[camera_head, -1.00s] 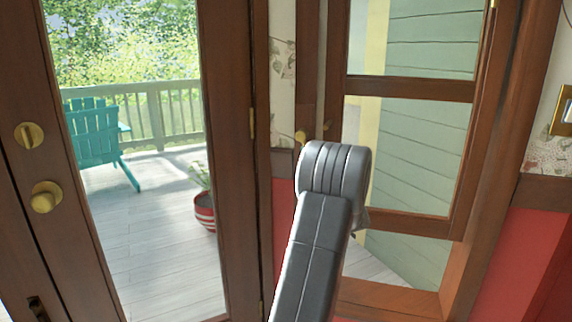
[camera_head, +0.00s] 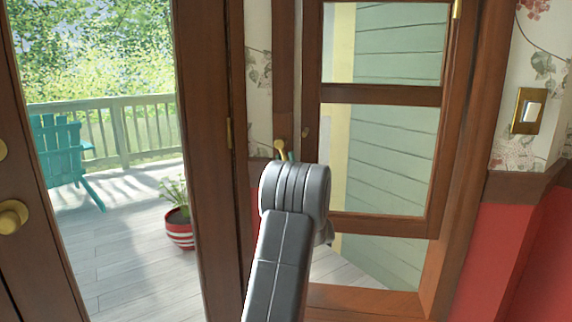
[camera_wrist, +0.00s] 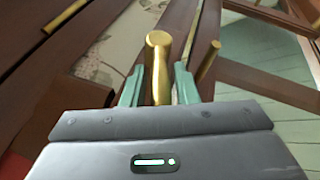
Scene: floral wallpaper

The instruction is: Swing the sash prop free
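A brass peg with a rounded end (camera_wrist: 158,62) stands up between the two green fingers of my gripper (camera_wrist: 159,85) in the wrist view. The fingers are apart, one on each side of it, with little room to spare. Whether they touch it is unclear. In the head view the brass piece (camera_head: 280,148) shows at the wooden post left of the window, just beyond my gripper (camera_head: 291,157). My wrist hides most of the fingers there. The brown-framed sash (camera_head: 384,95) has panes facing green siding.
A glass door (camera_head: 218,130) with a brass knob (camera_head: 10,216) is at left. The window sill (camera_head: 365,301) lies below the sash. A light switch (camera_head: 527,111) is on the right wall. A second brass bar (camera_wrist: 206,66) shows right of my fingers.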

